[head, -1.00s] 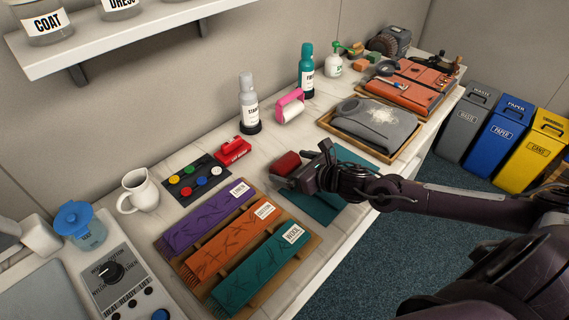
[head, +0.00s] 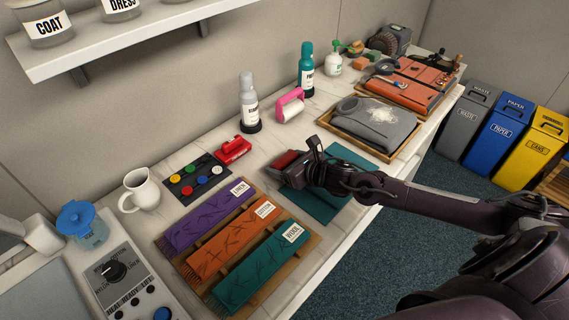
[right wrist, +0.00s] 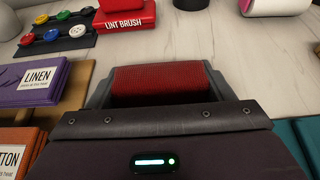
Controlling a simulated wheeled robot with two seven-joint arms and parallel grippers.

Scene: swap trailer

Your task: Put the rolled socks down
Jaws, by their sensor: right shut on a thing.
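The rolled socks (head: 287,160) are a dark red roll, held in my right gripper (head: 284,168) above or at the pale worktop. In the right wrist view the red ribbed roll (right wrist: 160,82) lies between the two fingers, which are shut on it. Whether the roll touches the worktop I cannot tell. A teal mat (head: 318,204) lies under and to the right of my right gripper, partly hidden by it. My left gripper is not in view.
Fabric boards (head: 262,270) lie to the lower left. A red lint brush (head: 235,150) and a tray of coloured buttons (head: 181,187) lie left of the gripper. A wooden tray (head: 335,129) holds a grey garment.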

